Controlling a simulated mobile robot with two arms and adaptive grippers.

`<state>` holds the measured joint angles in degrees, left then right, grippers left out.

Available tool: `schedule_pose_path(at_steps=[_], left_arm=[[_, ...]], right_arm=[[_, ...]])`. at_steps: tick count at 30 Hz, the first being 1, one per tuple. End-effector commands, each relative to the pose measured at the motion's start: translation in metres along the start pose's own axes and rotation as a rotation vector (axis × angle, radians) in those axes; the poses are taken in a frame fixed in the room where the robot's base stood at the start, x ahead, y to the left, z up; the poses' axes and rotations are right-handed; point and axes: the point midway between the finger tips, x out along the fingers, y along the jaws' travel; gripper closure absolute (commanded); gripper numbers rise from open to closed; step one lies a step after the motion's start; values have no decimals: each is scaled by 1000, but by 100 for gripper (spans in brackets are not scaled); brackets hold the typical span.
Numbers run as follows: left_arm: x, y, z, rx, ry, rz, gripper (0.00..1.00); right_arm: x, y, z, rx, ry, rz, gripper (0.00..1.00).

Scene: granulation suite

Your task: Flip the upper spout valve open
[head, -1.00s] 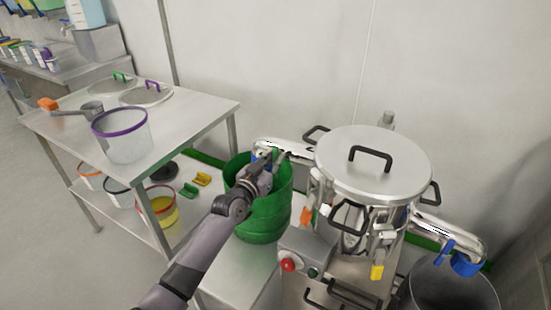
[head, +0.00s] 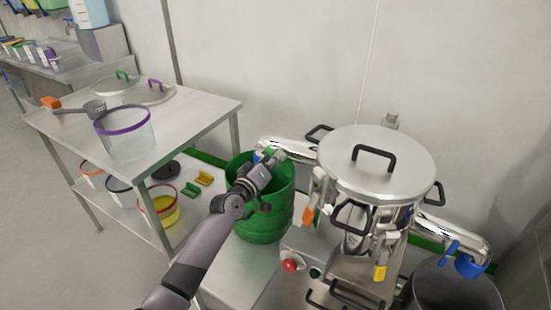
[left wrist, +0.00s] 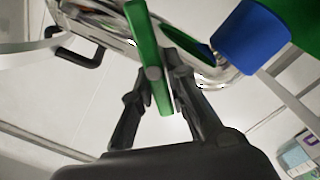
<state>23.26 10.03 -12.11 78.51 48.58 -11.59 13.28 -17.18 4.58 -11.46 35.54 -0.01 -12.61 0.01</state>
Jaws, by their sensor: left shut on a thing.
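The upper spout (head: 290,149) is a shiny metal pipe leaving the left side of the lidded metal machine (head: 372,165), above a green drum. It has a blue end collar (head: 258,156), which shows large in the left wrist view (left wrist: 250,38). The valve's green lever (left wrist: 147,45) runs between the fingers of my left gripper (left wrist: 160,78). The left gripper (head: 270,158) is shut on this lever at the spout, and its fingers partly hide lever and spout in the head view. My right gripper is not in view.
The green drum (head: 262,220) stands under my left wrist. A steel table (head: 75,125) with a purple-rimmed tub (head: 125,135) is at left. A lower spout (head: 435,222) with blue parts hangs over a grey bin (head: 450,285) at right. A control box (head: 303,255) sits in front.

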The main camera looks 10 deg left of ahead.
Motion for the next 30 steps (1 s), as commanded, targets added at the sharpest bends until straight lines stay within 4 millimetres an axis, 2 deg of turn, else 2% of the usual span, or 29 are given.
schedule_pose_path(at_steps=[18, 30], left_arm=[[0, -7, 2, -553, 2, 4, 100], [0, -9, 2, -735, 4, 6, 100]], right_arm=[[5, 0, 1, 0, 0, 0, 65], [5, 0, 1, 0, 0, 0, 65]])
